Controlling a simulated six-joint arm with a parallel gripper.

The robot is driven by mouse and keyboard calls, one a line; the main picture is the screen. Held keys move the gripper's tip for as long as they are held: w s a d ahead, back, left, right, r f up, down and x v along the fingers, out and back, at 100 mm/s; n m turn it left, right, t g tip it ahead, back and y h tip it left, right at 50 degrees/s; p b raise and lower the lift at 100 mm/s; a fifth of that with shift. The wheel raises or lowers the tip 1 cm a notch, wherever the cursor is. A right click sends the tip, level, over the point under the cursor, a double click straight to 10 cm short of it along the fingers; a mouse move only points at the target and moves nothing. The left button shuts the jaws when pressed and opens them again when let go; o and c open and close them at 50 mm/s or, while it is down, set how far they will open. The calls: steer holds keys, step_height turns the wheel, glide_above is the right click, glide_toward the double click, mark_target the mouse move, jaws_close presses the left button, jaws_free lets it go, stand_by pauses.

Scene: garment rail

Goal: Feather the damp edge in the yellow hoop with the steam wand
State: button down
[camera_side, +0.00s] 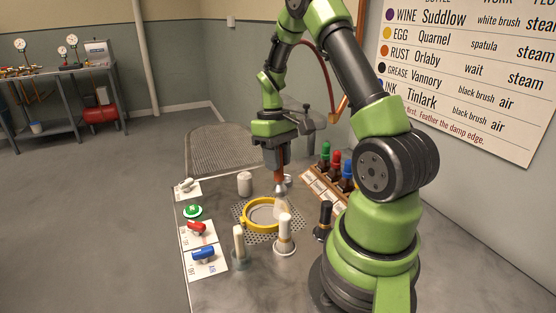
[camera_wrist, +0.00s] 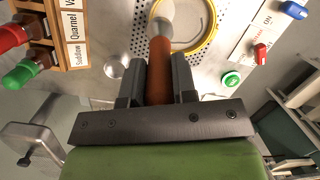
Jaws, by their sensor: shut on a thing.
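The steam wand (camera_side: 280,188) has a brown handle and a metallic head. My gripper (camera_side: 278,166) is shut on its handle, and the wand points down. In the wrist view the brown handle (camera_wrist: 161,70) lies between the two fingers of my gripper (camera_wrist: 158,78). The yellow hoop (camera_side: 245,225) lies flat on a perforated plate, with pale cloth inside. The wand's head is above the right part of the hoop. A whitish haze shows below the head. The hoop also shows in the wrist view (camera_wrist: 212,30), partly hidden by the wand.
A rack of bottles (camera_side: 337,180) with green, red and blue caps stands right of the hoop. A white-topped tool (camera_side: 285,232), a second one (camera_side: 239,243) and a black one (camera_side: 324,220) stand in front. A red valve (camera_side: 196,228), a blue valve (camera_side: 203,253) and a green button (camera_side: 193,211) are left.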

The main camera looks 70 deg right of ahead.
steer(key=shift+w+d, duration=0.65)
steer(key=shift+w, duration=0.05)
steer(key=shift+w+d, duration=0.2)
steer(key=shift+w, duration=1.05)
steer(key=shift+w+a, duration=0.35)
steer(key=shift+w, duration=0.2)
steer(key=shift+w+a, duration=0.3)
steer(key=shift+w, duration=0.25)
